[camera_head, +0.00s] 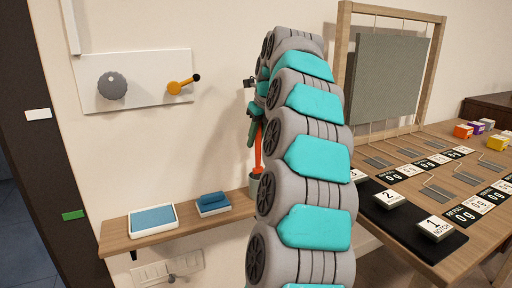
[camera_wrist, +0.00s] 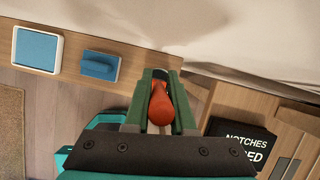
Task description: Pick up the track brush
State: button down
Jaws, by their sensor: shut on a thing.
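The track brush shows as an orange-red handle (camera_head: 258,153) at the right end of the wall shelf, partly hidden behind my arm. Its lower end meets the rim of a grey-green cup (camera_head: 254,184); I cannot tell how far inside it sits. My gripper (camera_head: 255,125) is at the upper part of the handle. In the wrist view, the green fingers of my gripper (camera_wrist: 160,82) are shut on the orange-red handle (camera_wrist: 160,106). The bristles are not visible.
A wall panel with a grey knob (camera_head: 112,86) and orange lever (camera_head: 180,88) is above. A table (camera_head: 460,260) with numbered cards stands right.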

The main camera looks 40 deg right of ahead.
notch_tip(320, 180, up, 6)
jog(key=shift+f+p, duration=0.15)
jog(key=shift+p, duration=0.2)
dwell(0.5)
